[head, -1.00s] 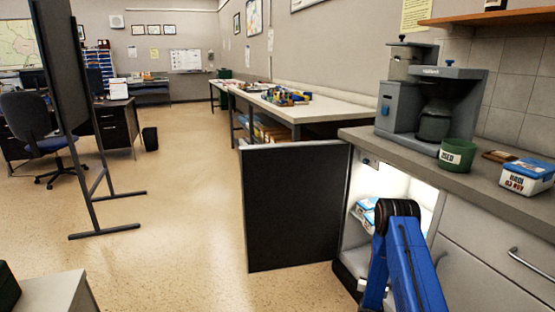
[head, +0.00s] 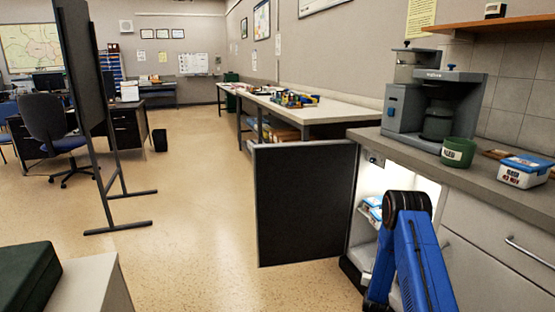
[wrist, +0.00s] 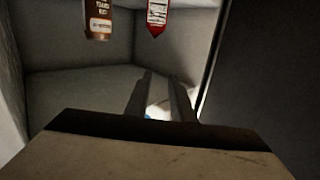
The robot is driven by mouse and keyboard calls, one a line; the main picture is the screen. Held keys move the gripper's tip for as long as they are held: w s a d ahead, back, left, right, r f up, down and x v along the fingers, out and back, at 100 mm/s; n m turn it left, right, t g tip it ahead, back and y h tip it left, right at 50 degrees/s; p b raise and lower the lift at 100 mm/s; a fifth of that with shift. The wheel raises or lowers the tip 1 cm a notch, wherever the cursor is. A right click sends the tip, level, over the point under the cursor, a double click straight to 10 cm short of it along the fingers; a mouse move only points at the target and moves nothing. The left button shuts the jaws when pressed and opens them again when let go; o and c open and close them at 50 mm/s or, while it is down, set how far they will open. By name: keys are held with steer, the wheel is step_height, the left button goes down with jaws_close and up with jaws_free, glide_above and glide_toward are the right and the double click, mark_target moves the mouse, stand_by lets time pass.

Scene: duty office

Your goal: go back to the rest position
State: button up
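My gripper (wrist: 160,98) shows in the wrist view with its two fingers apart and nothing clearly held between them. A bright white patch with a bit of blue shows between and behind the fingers; I cannot tell what it is. In the head view my blue arm reaches toward the lit open cabinet (head: 387,178) under the counter, and the gripper itself is hidden there.
The dark cabinet door (head: 305,203) stands open left of my arm. Blue-and-white boxes (head: 371,210) are inside the cabinet. The counter (head: 405,150) holds a coffee machine (head: 450,95), green pot (head: 458,152) and lidded box (head: 524,172). Clear floor lies left; a board stand (head: 118,228) stands there.

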steer(key=s+a+r+n+g+y, duration=0.15)
steer(key=a+r, duration=0.25)
steer(key=r, duration=0.9)
steer(key=s+a+r+g+y, duration=0.25)
steer(key=a+r, duration=0.25)
steer(key=r, duration=0.8)
steer(key=s+a+r+y, duration=0.2)
steer(key=s+a+r, duration=0.2)
steer(key=s+r, duration=0.45)
steer(key=s+a+r+n+g, duration=0.25)
steer(key=s+r, duration=0.35)
steer(key=s, duration=0.5)
steer(key=s+a+r+g, duration=0.1)
steer(key=s+a+g, duration=0.1)
steer(key=s, duration=1.6)
steer(key=s+a+r+n+g+y, duration=0.1)
steer(key=s+a+g, duration=0.1)
steer(key=s, duration=1.7)
steer(key=shift+s+r, duration=0.25)
steer(key=shift+r, duration=0.15)
steer(key=shift+g, duration=0.25)
